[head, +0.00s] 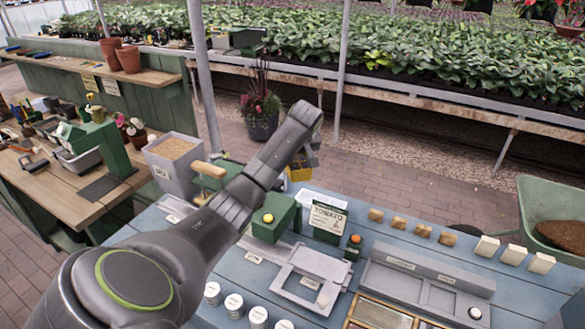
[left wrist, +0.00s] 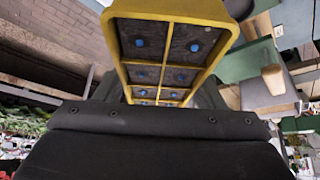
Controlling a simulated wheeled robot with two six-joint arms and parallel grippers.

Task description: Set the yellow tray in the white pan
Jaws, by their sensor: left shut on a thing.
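The yellow tray (left wrist: 221,62) fills the upper middle of the left wrist view. It has several dark cells, each with a blue dot. My left gripper (left wrist: 165,108) is shut on it at its near end. In the head view only a small part of the yellow tray (head: 300,174) shows below my left gripper (head: 306,160), beyond the far edge of the blue bench; my wrist hides the rest. My right gripper is out of view.
The blue bench (head: 222,285) holds a green box (head: 270,228), a tomato seed box (head: 326,218), a grey tray (head: 405,290) and several white cups (head: 234,305). Small blocks line its far edge. A grey bin (head: 168,172) stands left, a green wheelbarrow (head: 545,205) right.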

